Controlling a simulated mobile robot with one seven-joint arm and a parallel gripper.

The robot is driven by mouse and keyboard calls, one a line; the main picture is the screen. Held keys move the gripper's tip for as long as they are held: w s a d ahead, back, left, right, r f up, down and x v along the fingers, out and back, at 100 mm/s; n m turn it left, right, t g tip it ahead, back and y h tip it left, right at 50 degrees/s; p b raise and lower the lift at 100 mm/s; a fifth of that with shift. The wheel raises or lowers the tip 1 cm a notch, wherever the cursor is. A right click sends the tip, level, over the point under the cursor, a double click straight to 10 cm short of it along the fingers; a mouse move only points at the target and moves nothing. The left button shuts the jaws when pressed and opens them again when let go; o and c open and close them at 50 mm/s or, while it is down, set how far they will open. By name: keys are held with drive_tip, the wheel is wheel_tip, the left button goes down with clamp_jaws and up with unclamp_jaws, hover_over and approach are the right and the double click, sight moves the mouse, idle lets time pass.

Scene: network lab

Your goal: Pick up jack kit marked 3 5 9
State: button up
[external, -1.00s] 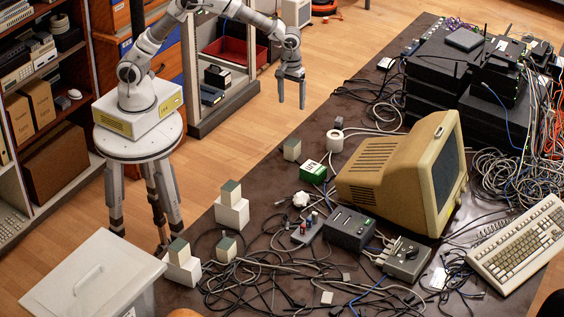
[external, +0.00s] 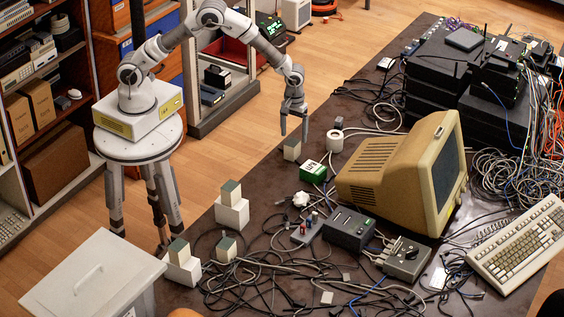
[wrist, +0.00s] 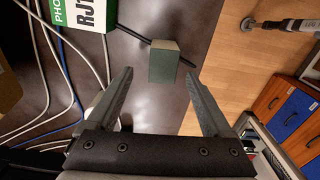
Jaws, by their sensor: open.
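Several small beige boxes with grey-green tops stand on the dark table; no number is legible on any of them. One small box (external: 292,150) stands apart near the table's left edge. My gripper (external: 293,137) is open and empty just above this box, fingers pointing down. In the wrist view the same box (wrist: 163,66) shows beyond the fingertips, roughly centred between them and apart from both. The other similar boxes are one on a white block (external: 231,191), one farther forward on another white block (external: 179,248), and one beside it (external: 226,247).
A green and white box (external: 312,171) stands close to the near box, with a white roll (external: 334,140) behind. A beige monitor (external: 385,170) is to the right. Cables (external: 265,275) cover the table's front. A lidded bin (external: 85,285) stands front left.

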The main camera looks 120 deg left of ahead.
sight(292, 143)
drive_tip(key=f, duration=0.5)
drive_tip(key=shift+s+d, duration=0.15)
drive_tip(key=shift+s, duration=0.05)
clamp_jaws()
